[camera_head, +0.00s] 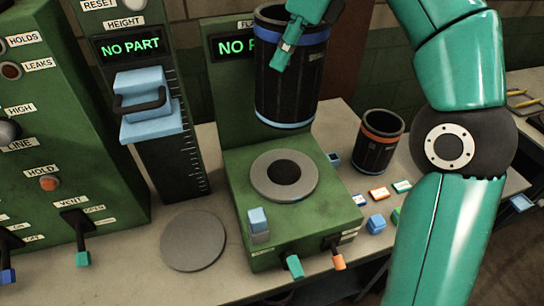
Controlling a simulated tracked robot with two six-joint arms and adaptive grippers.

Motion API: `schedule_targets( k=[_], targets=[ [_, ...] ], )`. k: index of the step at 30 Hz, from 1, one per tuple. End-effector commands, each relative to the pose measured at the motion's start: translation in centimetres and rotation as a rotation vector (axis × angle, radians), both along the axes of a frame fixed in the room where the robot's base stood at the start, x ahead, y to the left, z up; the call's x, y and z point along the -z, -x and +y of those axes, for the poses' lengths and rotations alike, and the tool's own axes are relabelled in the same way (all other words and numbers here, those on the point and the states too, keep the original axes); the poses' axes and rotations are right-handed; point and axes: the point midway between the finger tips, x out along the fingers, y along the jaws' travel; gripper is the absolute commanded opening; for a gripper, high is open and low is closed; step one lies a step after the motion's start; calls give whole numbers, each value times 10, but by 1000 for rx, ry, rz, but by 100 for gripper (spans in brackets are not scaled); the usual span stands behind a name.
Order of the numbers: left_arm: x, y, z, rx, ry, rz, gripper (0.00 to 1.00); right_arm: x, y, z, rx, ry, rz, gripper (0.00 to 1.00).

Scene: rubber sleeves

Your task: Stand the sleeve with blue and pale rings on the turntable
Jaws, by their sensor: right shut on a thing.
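The sleeve with blue and pale rings (288,92) is a black tube with a blue band near its top and a pale blue band at its bottom. It is upright, in the air above and behind the turntable (257,184). The turntable is a grey disc with a dark centre on a green box, with nothing on it. My right gripper (286,55) is shut on the sleeve at its upper part. One teal finger shows against the sleeve's near side; the other finger is hidden. My left gripper is not in view.
A second black sleeve with an orange band (376,148) stands on the table at right. A blue height gauge (148,100) and a flat grey disc (193,240) are at left. Levers (292,265) project from the green box's front. Small coloured blocks (376,222) lie beside it.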

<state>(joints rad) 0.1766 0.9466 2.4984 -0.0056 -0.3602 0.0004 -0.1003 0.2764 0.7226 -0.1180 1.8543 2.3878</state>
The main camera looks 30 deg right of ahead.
Motion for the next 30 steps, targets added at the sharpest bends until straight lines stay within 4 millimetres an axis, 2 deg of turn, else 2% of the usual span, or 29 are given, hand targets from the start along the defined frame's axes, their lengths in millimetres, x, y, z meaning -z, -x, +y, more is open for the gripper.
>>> schedule_targets(
  k=[5,11,30],
  targets=[
    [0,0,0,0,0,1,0,6,0,0,-2,-1,-4,0],
    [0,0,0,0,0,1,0,27,-2,3,-10,0,-1,0],
    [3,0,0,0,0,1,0,148,-4,5,-14,-1,-2,0]
  ],
)
